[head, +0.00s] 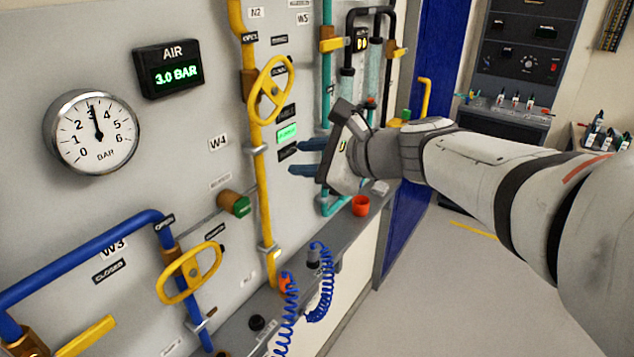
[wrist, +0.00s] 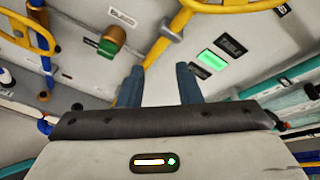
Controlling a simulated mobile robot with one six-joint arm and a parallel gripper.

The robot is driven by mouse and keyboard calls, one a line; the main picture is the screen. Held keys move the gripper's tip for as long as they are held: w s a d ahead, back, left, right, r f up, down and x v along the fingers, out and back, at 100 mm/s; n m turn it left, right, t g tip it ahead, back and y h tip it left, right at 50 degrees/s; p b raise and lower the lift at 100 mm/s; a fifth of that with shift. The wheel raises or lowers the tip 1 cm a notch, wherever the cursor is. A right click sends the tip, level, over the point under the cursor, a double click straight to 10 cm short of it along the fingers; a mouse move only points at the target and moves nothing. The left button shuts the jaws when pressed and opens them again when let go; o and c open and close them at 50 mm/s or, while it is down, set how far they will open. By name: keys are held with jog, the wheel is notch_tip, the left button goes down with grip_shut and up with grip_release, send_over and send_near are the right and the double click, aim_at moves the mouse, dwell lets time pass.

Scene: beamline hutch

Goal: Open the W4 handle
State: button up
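The W4 label (head: 218,142) is on the grey panel, left of a vertical yellow pipe (head: 262,190). Below it sits a brown fitting with a green end (head: 234,204), also in the wrist view (wrist: 112,40). A yellow handwheel (head: 190,273) is on the blue pipe lower left, and another yellow handwheel (head: 270,90) is on the yellow pipe. I cannot tell which handle is W4's. My gripper (head: 295,157) is open and empty, right of the yellow pipe and apart from both handwheels. Its two blue fingers are apart in the wrist view (wrist: 160,87).
An air gauge (head: 95,132) and a display reading 3.0 BAR (head: 170,70) are upper left. A yellow lever (head: 85,335) is lower left near the W3 label. Teal pipes are beside my gripper.

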jog(key=s+d+f+n+g+h+b, duration=0.1)
jog(key=s+d+f+n+h+b, duration=0.1)
jog(key=f+n, duration=0.2)
jog(key=s+d+f+n+g+h+b, duration=0.1)
jog(key=s+d+f+n+h+b, duration=0.1)
jog(key=f, duration=0.4)
jog(key=shift+s+f+n+b, duration=0.4)
jog(key=shift+n+b, duration=0.1)
jog(key=shift+n, duration=0.5)
jog(key=shift+d+r, duration=0.1)
